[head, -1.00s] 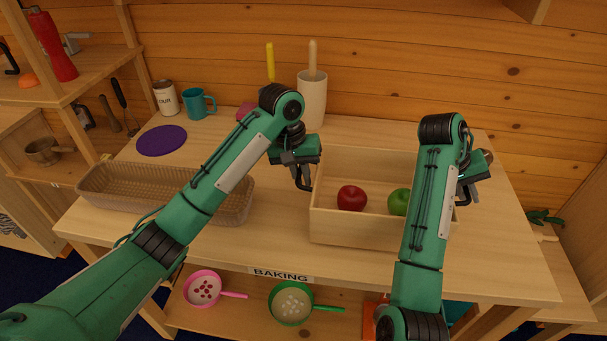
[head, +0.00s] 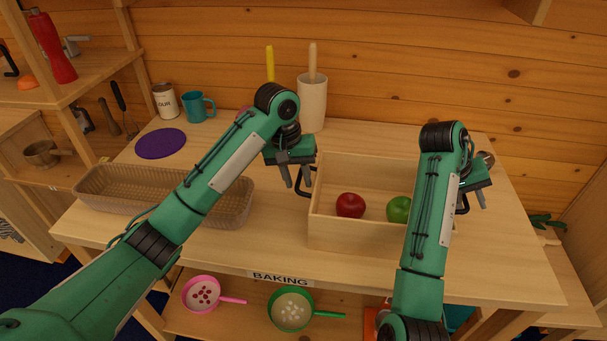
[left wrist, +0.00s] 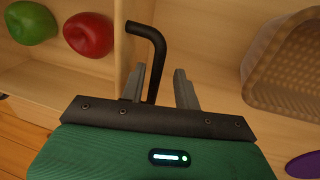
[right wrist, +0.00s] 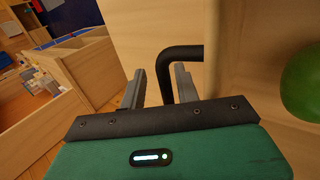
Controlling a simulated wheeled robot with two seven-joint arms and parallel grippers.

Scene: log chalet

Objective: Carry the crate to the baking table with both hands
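The light wooden crate (head: 345,233) stands on the baking table (head: 270,236), holding a red apple (head: 350,205) and a green apple (head: 398,209). My left gripper (head: 296,182) is open at the crate's left side. In the left wrist view, the dark handle (left wrist: 157,50) lies between its spread fingers, with gaps. My right gripper (head: 472,204) is open at the crate's right side. In the right wrist view, the other dark handle (right wrist: 184,54) reaches between its spread fingers. My right forearm hides part of the crate's right end.
A ribbed beige basket (head: 120,205) stands left of the crate. Behind are a purple disc (head: 160,143), a teal mug (head: 197,107), a can (head: 165,100) and a tall utensil pot (head: 312,105). Strainers (head: 291,310) sit on the shelf below. Some tabletop right of the crate is clear.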

